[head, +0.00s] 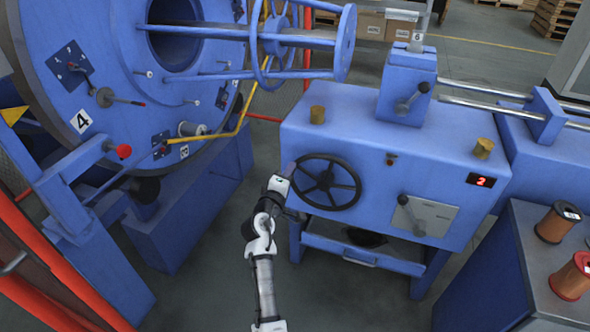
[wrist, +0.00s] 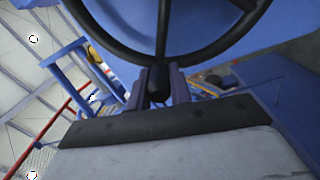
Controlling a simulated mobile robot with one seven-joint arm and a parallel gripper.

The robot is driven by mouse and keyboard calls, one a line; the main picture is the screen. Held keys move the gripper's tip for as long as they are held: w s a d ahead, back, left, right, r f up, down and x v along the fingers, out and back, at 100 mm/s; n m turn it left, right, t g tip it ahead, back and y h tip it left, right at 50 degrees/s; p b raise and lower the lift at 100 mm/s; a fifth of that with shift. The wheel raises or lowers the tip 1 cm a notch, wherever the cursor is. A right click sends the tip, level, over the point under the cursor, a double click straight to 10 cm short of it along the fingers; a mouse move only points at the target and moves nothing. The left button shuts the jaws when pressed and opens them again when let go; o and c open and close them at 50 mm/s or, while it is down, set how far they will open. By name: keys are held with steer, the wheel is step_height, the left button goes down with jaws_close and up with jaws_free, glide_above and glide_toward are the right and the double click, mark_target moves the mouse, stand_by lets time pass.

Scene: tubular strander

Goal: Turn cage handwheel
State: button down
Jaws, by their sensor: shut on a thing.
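The cage handwheel (head: 325,181) is a black spoked wheel on the front of the blue machine housing, left of its middle. Its rim and spokes also show at the top of the wrist view (wrist: 162,40). My gripper (head: 290,170) is at the wheel's left edge in the head view. In the wrist view, the two fingers of my gripper (wrist: 160,86) are shut on a short black piece at the wheel's near rim, which looks like its crank grip. The fingers hide part of this piece.
The large blue disc (head: 85,45) of the strander stands left, with a red knob (head: 124,151) sticking out. The housing carries a red display (head: 481,180) reading 2 and a lever (head: 411,215) on a grey plate. Copper spools (head: 572,277) stand at lower right. Floor is open around my arm.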

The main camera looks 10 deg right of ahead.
step_height(320, 180, down, 13)
steer(key=s+d+n, duration=0.1)
steer(key=d+n, duration=0.1)
steer(key=n, duration=1.3)
steer(key=s+d+f+n+p, duration=0.2)
steer(key=s+d+n, duration=0.3)
steer(key=n, duration=0.4)
steer(key=shift+d+f+n, duration=0.4)
steer(key=shift+d+f, duration=0.1)
steer(key=shift+d, duration=0.35)
steer(key=c, duration=1.3)
jaws_free()
steer(key=shift+r, duration=0.1)
steer(key=shift+o, duration=0.2)
